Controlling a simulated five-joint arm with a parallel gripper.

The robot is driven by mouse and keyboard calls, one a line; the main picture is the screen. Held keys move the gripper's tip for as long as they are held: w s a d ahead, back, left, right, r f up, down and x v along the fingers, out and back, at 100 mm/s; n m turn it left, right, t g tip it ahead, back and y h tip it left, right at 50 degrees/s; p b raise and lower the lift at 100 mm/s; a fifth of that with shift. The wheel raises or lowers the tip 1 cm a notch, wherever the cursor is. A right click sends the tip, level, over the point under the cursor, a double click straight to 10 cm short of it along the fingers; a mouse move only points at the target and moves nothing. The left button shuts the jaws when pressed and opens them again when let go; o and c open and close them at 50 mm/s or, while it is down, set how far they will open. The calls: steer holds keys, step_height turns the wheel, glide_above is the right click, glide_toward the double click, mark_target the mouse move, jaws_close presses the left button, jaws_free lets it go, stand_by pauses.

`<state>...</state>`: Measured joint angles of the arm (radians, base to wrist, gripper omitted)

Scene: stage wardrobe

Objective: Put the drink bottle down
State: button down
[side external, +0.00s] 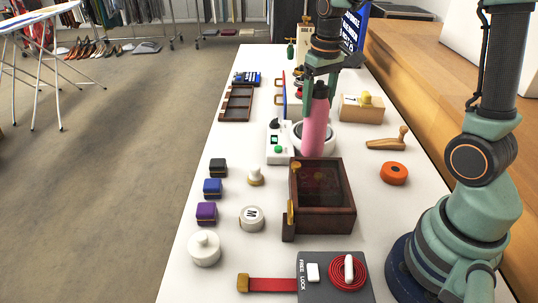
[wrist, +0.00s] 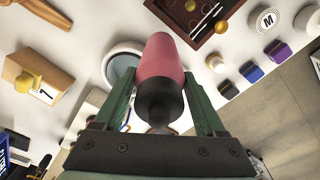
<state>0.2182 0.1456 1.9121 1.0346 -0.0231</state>
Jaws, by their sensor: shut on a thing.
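The drink bottle (side external: 315,124) is pink with a dark cap and is upright in the side external view. My gripper (side external: 321,80) is shut on it near its top. In the wrist view the bottle (wrist: 165,72) sits between the two green fingers (wrist: 165,110), its dark cap nearest the camera. Behind the bottle is a round white-rimmed thing (side external: 329,143), which also shows in the wrist view (wrist: 121,68). The bottle hides part of it. I cannot tell whether the bottle's base touches the table.
A dark wooden box (side external: 345,215) with a glass top stands in front of the bottle. A white device (side external: 277,155) is close on its left, and a wooden block with a yellow knob (side external: 361,108) on its right. Small coloured boxes (side external: 212,188) line the left edge.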

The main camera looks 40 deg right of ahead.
mark_target(321, 83)
steer(key=shift+f, duration=2.9)
jaws_free()
steer(key=shift+f, duration=0.1)
steer(key=r, duration=1.2)
steer(key=shift+s+a+r, duration=0.1)
steer(key=shift+s+a, duration=0.05)
steer(key=shift+s, duration=0.15)
steer(key=s+a+n+t, duration=0.2)
steer(key=s+a+t, duration=0.3)
steer(key=s+a, duration=0.3)
steer(key=shift+s+r, duration=0.3)
steer(key=shift+s, duration=0.2)
